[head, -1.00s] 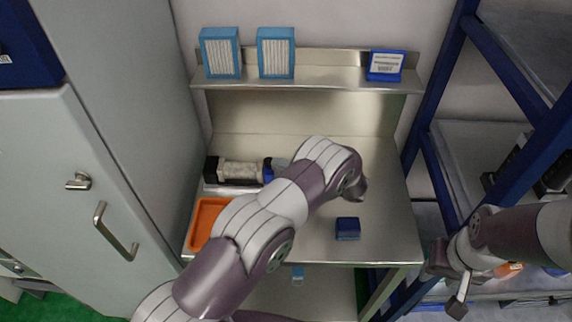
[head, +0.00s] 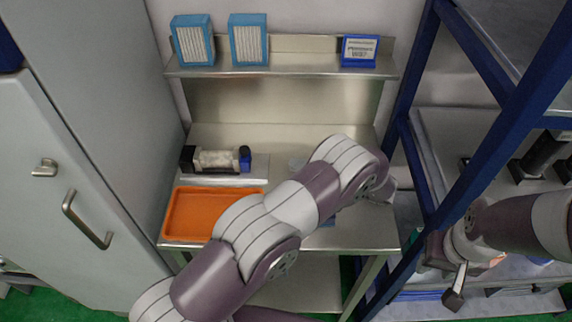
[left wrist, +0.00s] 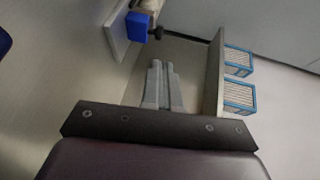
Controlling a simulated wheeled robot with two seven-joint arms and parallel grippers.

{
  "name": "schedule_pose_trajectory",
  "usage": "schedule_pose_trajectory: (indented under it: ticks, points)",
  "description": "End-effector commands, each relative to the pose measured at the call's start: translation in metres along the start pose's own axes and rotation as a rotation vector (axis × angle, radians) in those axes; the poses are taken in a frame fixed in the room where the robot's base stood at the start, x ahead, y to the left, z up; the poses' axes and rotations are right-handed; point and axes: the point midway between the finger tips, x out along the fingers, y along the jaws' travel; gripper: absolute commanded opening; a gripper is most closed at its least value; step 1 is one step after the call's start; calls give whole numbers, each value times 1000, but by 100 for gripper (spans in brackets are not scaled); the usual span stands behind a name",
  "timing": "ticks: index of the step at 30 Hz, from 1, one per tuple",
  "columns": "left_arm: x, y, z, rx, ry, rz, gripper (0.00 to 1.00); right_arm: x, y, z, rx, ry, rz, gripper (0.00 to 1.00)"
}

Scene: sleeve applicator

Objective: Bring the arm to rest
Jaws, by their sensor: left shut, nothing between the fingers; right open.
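My left arm (head: 265,225) reaches from the lower left across the bench, its wrist near the bench's right edge. In the head view its gripper is mostly hidden behind the arm. In the left wrist view the left gripper (left wrist: 163,68) is shut and empty, its fingers together. They point along the bench, with a blue-ended device and the shelf beyond. My right gripper (head: 440,275) is open and empty at the right, in front of the blue-framed rack.
The metal bench (head: 290,135) holds an orange tray (head: 185,237) and a black-and-white device with a blue end (head: 218,160). Its shelf carries two blue filter boxes (head: 194,42) and a blue labelled box (head: 359,51). A grey cabinet (head: 60,130) stands left, a blue-framed rack (head: 410,85) right.

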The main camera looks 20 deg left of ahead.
Motion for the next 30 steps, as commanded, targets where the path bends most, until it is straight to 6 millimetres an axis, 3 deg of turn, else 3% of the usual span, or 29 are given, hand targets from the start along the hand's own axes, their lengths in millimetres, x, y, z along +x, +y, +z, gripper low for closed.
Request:
schedule_pose_trajectory:
  ticks: [18,20,22,25,27,29,30]
  points:
    - [-6,-1,0,-2,2,1,0,2,0,0,0,0,0,43]
    - [-2,-6,-7,-33,31,12,0,1,0,0,0,0,0,43]
    - [8,-21,-29,-145,140,61,0,1,0,0,0,0,0,43]
    - [21,-62,-82,-421,449,290,0,1,0,0,0,0,0,43]
    - [14,-85,-96,-557,638,586,0,1,0,0,0,0,0,43]
    - [-1,-90,-75,-577,692,879,0,2,0,0,0,0,0,43]
    - [-10,-88,-42,-547,657,1063,0,2,0,0,0,0,0,43]
